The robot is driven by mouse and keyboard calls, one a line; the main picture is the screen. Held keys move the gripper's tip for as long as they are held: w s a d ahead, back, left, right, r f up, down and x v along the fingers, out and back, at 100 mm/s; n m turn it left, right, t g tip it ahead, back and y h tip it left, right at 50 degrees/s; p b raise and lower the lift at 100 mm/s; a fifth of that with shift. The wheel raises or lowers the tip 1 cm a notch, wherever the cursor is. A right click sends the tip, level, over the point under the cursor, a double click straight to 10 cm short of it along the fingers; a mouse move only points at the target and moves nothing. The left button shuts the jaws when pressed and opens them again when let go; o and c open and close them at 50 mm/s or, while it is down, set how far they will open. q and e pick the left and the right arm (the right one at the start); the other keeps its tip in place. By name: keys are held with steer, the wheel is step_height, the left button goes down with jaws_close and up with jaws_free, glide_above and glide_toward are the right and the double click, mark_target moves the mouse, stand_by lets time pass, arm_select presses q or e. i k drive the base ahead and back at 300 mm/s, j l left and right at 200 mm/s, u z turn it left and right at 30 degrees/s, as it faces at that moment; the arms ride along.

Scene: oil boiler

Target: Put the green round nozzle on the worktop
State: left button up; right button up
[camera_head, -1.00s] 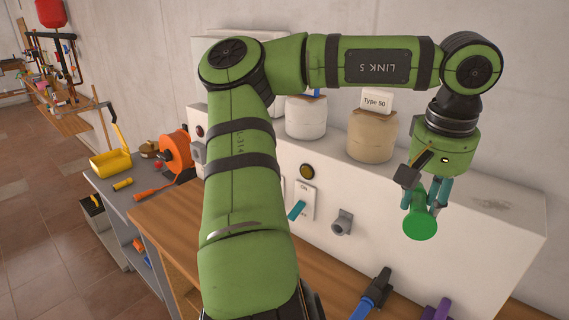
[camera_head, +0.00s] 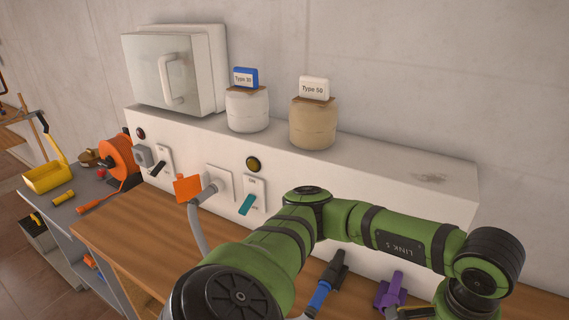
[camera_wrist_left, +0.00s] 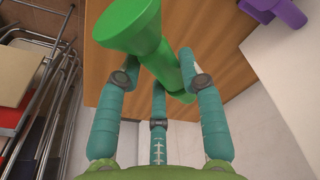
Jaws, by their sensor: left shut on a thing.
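The green round nozzle (camera_wrist_left: 140,25) is held between the teal fingers of my left gripper (camera_wrist_left: 162,72) in the left wrist view. Its wide round end faces up in that picture and its narrower stem runs between the fingers. The brown wooden worktop (camera_wrist_left: 108,68) lies behind the nozzle there; I cannot tell whether the two touch. The worktop also shows in the head view (camera_head: 135,232). There, my left arm reaches to the lower right, and its gripper and the nozzle are out of frame. My right gripper is not in view.
A blue-and-black nozzle (camera_head: 325,287) and a purple nozzle (camera_head: 391,291) are near the arm. The white panel (camera_head: 340,172) carries switches and an orange-tipped hose fitting (camera_head: 187,188). Jars (camera_head: 313,124) stand on top. The worktop's left part is clear.

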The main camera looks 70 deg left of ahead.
mark_target(136, 239)
steer(key=u, duration=1.35)
steer(key=i+j+u, duration=0.1)
steer(key=j+u, duration=0.15)
steer(key=j, duration=0.15)
steer(key=i+j+u, duration=0.2)
steer(key=j, duration=0.2)
steer(key=i+j+u, duration=0.25)
steer(key=j, duration=0.15)
steer(key=k, duration=0.1)
